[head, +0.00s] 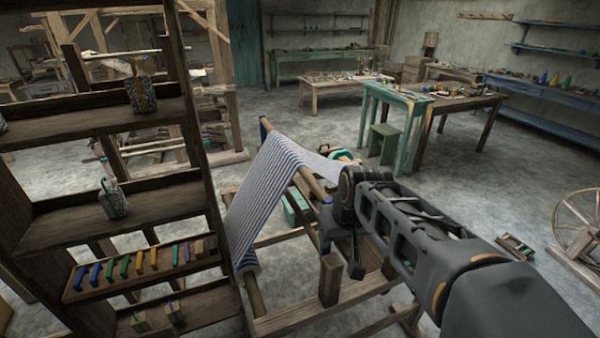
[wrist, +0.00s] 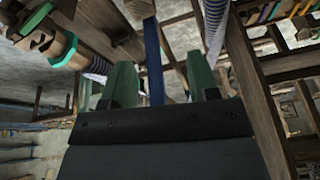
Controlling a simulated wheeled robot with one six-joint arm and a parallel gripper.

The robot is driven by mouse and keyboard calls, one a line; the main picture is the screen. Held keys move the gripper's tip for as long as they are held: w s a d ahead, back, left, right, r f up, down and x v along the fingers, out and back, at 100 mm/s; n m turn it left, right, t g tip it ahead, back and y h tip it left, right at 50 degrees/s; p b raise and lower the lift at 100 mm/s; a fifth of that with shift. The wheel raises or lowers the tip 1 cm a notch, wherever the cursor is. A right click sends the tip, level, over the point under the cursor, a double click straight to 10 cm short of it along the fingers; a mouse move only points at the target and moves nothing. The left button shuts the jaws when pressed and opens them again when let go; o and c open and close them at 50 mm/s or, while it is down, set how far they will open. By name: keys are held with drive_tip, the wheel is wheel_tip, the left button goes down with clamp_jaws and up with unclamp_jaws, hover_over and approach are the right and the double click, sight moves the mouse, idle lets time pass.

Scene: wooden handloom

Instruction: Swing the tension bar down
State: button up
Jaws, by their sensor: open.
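The loom (head: 330,285) stands in front of me with blue-and-white striped cloth (head: 262,190) draped over its upper wooden bar (head: 312,185). A blue piece (head: 264,128) shows at the bar's far end, and another blue upright (head: 325,228) shows at its near end, close to my gripper (head: 345,260). I take these blue pieces to be part of the tension bar. In the wrist view my gripper (wrist: 160,82) is open, with a blue bar (wrist: 152,50) showing between its green-padded fingers. I cannot tell whether the fingers touch it. My arm hides part of the loom's near side.
A wooden shelf (head: 110,208) with jars and coloured pieces stands close on the left. A green table (head: 400,98) and stool (head: 384,143) stand behind the loom. A spinning wheel (head: 578,222) is at the right. Open floor (head: 480,180) lies between.

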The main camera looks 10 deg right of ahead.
drive_tip(key=n+y+p, duration=0.1)
drive_tip(key=y+p, duration=0.1)
drive_tip(key=p, duration=0.2)
approach(314, 179)
wheel_tip(314, 179, up, 3)
drive_tip(key=s, duration=0.2)
drive_tip(key=shift+n, duration=0.3)
drive_tip(key=x, duration=0.4)
drive_tip(key=p+x, duration=0.1)
drive_tip(key=x, duration=0.8)
drive_tip(key=shift+w+d+f+p, duration=0.15)
drive_tip(key=shift+w+d+p, duration=0.1)
drive_tip(key=shift+w+p, duration=0.15)
drive_tip(key=shift+c, duration=0.2)
clamp_jaws()
